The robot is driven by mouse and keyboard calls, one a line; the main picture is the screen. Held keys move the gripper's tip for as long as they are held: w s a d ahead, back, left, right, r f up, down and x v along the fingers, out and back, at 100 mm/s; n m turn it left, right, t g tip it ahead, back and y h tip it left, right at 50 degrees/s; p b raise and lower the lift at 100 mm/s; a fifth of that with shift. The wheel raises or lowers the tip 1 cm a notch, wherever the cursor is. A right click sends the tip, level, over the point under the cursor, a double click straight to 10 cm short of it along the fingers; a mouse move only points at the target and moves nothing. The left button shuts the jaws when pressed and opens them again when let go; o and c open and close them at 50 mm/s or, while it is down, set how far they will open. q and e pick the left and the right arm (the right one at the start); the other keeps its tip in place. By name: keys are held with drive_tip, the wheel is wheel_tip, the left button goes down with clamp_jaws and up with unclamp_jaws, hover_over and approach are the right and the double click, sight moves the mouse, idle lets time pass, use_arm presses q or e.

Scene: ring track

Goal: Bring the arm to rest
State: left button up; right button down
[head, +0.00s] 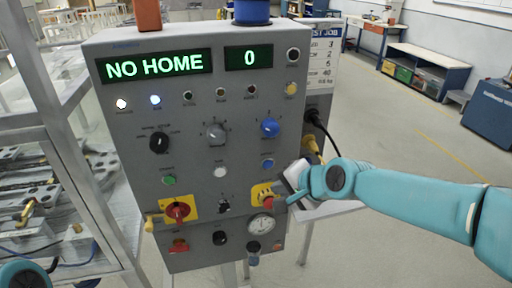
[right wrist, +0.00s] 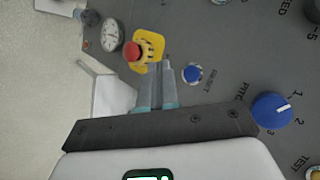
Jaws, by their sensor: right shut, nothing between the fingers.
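My right arm (head: 410,195) reaches in from the right in the head view, bent at the wrist in front of the panel's lower right. My right gripper (head: 290,200) is beside the red emergency button (head: 267,202) on its yellow plate. In the right wrist view the gripper's two fingers (right wrist: 160,72) are together and empty, between the red button (right wrist: 132,51) and a blue push button (right wrist: 192,74). I cannot tell whether the fingertips touch the panel. My left gripper is not in view.
The grey control panel (head: 120,110) has a display (head: 154,66) reading "NO HOME" and a counter (head: 249,57) reading 0. Its knobs, a red rotary switch (head: 179,211) and a gauge (head: 261,225) stick out. A metal-framed enclosure (head: 60,120) stands left. Open floor lies right.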

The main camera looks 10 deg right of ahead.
drive_tip(key=s+a+f+g, duration=0.1)
drive_tip(key=s+f+g, duration=0.3)
drive_tip(key=f, duration=1)
drive_tip(key=s+f+g, duration=0.2)
drive_tip(key=s+f, duration=0.3)
drive_tip(key=f, duration=0.9)
drive_tip(key=s+a+f+n+g, duration=0.1)
drive_tip(key=s+f+n, duration=0.3)
drive_tip(key=s, duration=0.4)
drive_tip(key=s+a+f+n+g, duration=0.1)
drive_tip(key=s+a+f+n, duration=0.1)
drive_tip(key=s+f+n, duration=0.2)
drive_tip(key=s+f, duration=0.3)
drive_tip(key=s, duration=0.1)
drive_tip(key=shift+s+a, duration=0.25)
drive_tip(key=shift+a, duration=0.05)
